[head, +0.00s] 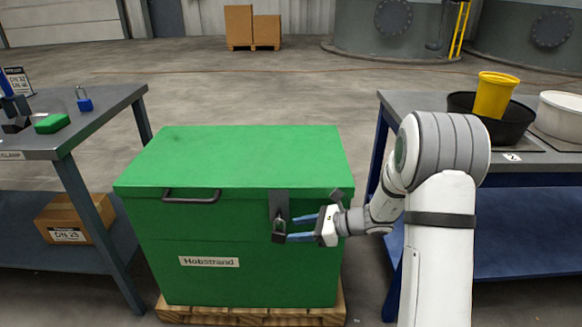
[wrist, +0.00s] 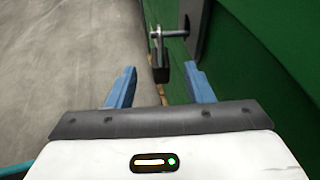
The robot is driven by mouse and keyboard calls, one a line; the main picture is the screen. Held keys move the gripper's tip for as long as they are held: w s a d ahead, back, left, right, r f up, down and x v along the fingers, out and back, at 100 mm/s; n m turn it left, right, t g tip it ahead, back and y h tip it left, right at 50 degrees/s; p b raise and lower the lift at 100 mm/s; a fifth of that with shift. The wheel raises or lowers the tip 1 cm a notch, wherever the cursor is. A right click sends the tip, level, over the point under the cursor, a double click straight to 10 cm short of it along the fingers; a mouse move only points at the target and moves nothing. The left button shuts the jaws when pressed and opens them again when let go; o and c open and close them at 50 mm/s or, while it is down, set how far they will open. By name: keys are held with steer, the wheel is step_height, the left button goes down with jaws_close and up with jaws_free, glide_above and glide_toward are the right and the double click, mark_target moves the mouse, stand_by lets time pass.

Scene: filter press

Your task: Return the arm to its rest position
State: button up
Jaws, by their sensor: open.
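My gripper (head: 302,228) is in front of the green chest, beside the hasp, with its two blue fingers apart. In the wrist view the open gripper (wrist: 160,90) shows a dark padlock (wrist: 160,66) ahead of and between the fingertips. The padlock (head: 279,230) hangs at the hasp (head: 279,203) on the chest's front. I cannot tell whether the fingers touch it. My white and grey arm reaches in from the right. The green chest (head: 225,225) has its lid closed and stands on a wooden pallet (head: 250,315).
A left table (head: 90,115) holds a blue padlock (head: 84,100) and a green block (head: 52,123). A right table (head: 395,103) holds a yellow bucket (head: 494,95) in a black basin (head: 465,103) and a white tub (head: 560,115). Open floor lies behind the chest.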

steer(key=s+d+r+n+g+h+p, duration=0.1)
steer(key=s+r+n+g+h+p, duration=0.1)
steer(key=s+r+n+p, duration=0.6)
steer(key=s+r+n+g+h+p, duration=0.25)
steer(key=s+r+p, duration=0.35)
steer(key=r, duration=0.7)
steer(key=s+d+r+n+t+h+p, duration=0.1)
steer(key=s+d+r+n+h+p, duration=0.3)
steer(key=r, duration=0.6)
steer(key=s+d+r+n+t+h+p, duration=0.2)
steer(key=s+d+r+n+h+p, duration=0.2)
steer(key=p, duration=0.7)
steer(key=s+d+r+n, duration=0.2)
steer(key=s+d+r, duration=0.1)
steer(key=s+r, duration=0.1)
steer(key=shift+s+r+h, duration=0.3)
steer(key=shift+r+h, duration=0.05)
steer(key=shift+r, duration=0.55)
